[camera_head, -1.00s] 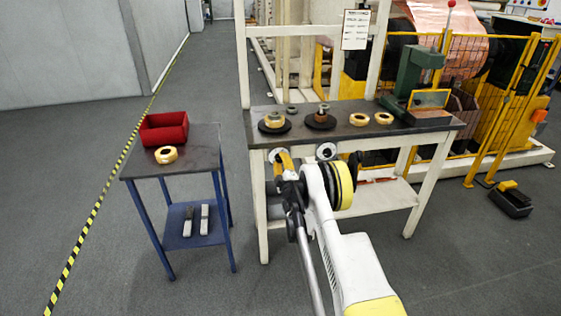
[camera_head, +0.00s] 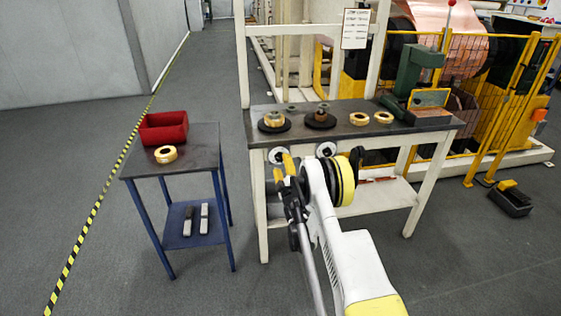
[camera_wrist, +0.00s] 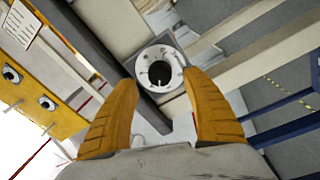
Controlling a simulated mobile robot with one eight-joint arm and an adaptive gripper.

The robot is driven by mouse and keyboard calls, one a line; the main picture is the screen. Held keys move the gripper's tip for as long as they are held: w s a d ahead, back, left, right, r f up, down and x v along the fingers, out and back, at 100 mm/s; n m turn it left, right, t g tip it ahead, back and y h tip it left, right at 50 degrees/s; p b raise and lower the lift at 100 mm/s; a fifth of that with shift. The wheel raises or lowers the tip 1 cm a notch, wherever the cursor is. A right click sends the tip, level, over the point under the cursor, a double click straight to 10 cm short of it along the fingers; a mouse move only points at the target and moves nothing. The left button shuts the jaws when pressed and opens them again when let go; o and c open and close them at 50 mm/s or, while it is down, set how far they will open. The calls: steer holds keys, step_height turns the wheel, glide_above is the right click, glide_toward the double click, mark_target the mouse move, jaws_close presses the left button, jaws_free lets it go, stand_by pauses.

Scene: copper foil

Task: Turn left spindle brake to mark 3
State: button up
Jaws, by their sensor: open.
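The left spindle brake is a white round dial (camera_head: 277,155) with a dark centre, on the front edge of the workbench (camera_head: 232,112). It also shows in the wrist view (camera_wrist: 147,75), with small marks around a black middle; I cannot read which mark it is set to. My gripper (camera_head: 283,166) is in front of it and slightly below it in the head view. In the wrist view, its two yellow fingers (camera_wrist: 160,82) are spread apart and empty, with the dial beyond and between the tips. A similar right dial (camera_head: 326,150) sits beside my arm.
Two black spindle discs (camera_head: 320,122) and gold rings (camera_head: 359,119) stand on the bench, with a green press (camera_head: 411,75) at right. A blue side table (camera_head: 205,150) at left bears a red bin (camera_head: 163,131) and a gold ring (camera_head: 166,155). Floor between the tables is clear.

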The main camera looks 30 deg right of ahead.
steer(key=v, duration=0.4)
steer(key=shift+s, duration=0.15)
steer(key=shift+r, duration=0.1)
steer(key=s+a+r+m+g, duration=0.1)
steer(key=s+a+r+m, duration=0.15)
steer(key=r, duration=0.45)
steer(key=s+a+r+m+g+y, duration=0.1)
steer(key=a+r+g, duration=0.15)
steer(key=r, duration=0.45)
steer(key=s+a+r+m+g, duration=0.1)
steer(key=a+r+m, duration=0.15)
steer(key=r, duration=0.45)
steer(key=s+a+r+g+y, duration=0.1)
steer(key=s+a+r, duration=0.1)
steer(key=s, duration=0.3)
steer(key=s+a+r+m+g, duration=0.1)
steer(key=s+a+r, duration=0.1)
steer(key=s+a, duration=0.15)
steer(key=s+a+r+g+y, duration=0.1)
steer(key=s+a, duration=0.1)
steer(key=s, duration=0.3)
steer(key=s+a+f+m+g+y, duration=0.1)
steer(key=s+a, duration=0.3)
steer(key=s, duration=0.8)
steer(key=s+a+f+m+g+y, duration=0.1)
steer(key=s+a+f+m+g, duration=0.1)
steer(key=s, duration=1.1)
steer(key=shift+s+a+f+g, duration=0.2)
steer(key=shift+a+f+g, duration=0.4)
steer(key=shift+a, duration=0.5)
